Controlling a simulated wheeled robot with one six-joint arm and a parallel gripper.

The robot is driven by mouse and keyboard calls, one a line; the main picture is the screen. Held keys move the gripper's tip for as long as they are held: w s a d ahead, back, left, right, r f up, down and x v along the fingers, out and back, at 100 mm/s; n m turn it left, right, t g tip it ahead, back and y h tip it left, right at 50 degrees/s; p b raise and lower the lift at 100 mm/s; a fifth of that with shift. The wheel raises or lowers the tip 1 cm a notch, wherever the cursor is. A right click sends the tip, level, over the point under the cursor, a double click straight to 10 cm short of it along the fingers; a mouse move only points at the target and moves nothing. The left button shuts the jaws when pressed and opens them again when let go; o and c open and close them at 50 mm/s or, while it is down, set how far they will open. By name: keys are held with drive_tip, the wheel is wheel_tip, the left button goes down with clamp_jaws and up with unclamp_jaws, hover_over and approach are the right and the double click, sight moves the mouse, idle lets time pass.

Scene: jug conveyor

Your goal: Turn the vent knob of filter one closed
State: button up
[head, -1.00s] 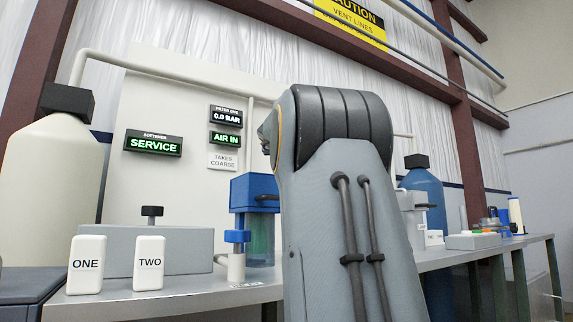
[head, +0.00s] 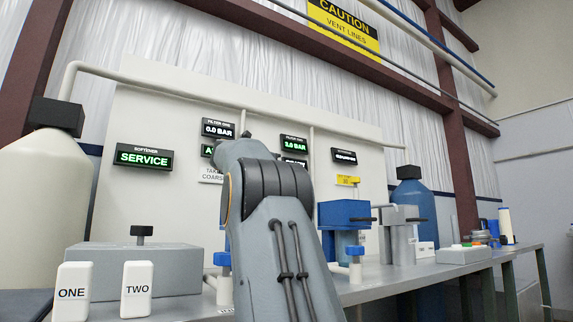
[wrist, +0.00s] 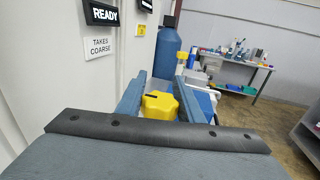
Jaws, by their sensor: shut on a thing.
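The yellow vent knob (wrist: 161,107) shows in the wrist view between the two blue fingers of my gripper (wrist: 159,82). The fingers are closed on its sides. A short dark mark on the knob lies roughly crosswise in that view. The READY display (wrist: 102,13) hangs above the TAKES COARSE sign (wrist: 100,47) on the panel to the left. In the head view, filter one's pressure display (head: 218,128) reads 0.0 BAR. The display below it is partly covered by my arm. My arm hides filter one's body, the knob and my gripper there.
A second filter with a blue head (head: 343,213) stands right of my arm on the grey bench (head: 385,285). A blue tank (head: 415,205) stands farther right. Open floor (wrist: 262,120) lies right in the wrist view.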

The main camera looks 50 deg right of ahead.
drive_tip(key=shift+a+m+g+p, duration=0.1)
drive_tip(key=shift+m+g+p, duration=0.2)
drive_tip(key=shift+g+p, duration=0.15)
drive_tip(key=o, duration=1.1)
drive_tip(key=shift+a, duration=0.1)
drive_tip(key=shift+w+a+p, duration=0.2)
drive_tip(key=shift+a+p, duration=0.15)
drive_tip(key=shift+a, duration=3.45)
